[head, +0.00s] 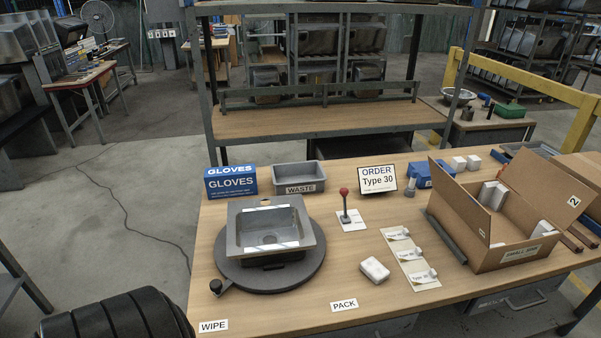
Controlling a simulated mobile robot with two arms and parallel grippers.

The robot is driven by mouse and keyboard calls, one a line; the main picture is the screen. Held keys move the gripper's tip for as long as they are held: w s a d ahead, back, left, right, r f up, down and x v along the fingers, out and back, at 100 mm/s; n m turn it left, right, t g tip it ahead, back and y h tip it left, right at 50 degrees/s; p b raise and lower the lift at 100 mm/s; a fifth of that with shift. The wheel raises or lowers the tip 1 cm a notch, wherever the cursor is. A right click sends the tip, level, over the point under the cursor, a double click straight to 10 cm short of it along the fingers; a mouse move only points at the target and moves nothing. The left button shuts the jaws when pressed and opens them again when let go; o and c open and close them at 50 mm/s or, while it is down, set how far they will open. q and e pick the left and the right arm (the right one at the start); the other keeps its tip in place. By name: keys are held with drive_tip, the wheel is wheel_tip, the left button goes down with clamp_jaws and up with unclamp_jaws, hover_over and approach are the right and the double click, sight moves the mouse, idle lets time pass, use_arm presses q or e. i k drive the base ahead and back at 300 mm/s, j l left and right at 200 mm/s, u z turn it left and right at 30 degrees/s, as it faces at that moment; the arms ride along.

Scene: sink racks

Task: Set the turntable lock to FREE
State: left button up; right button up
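The round dark turntable (308,278) lies on the wooden workbench, with a grey metal sink (245,222) on top of it. A lever with a red ball knob (344,192) stands on a white plate (357,225) to the right of the turntable. It stands nearly upright; the plate's lettering is too small to read, so I cannot tell its setting. A small black knob (216,287) sits at the turntable's front left edge. I cannot tell which of these two is the lock. Neither of my grippers is in view.
A blue gloves box (230,182), a grey waste bin (299,178) and an order sign (377,180) stand behind. A white block (374,270) and a strip of labelled pieces (396,251) lie right of the turntable, before an open carton (515,257). The front bench edge is mostly clear.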

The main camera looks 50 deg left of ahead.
sight(344, 192)
drive_tip(key=u, duration=1.2)
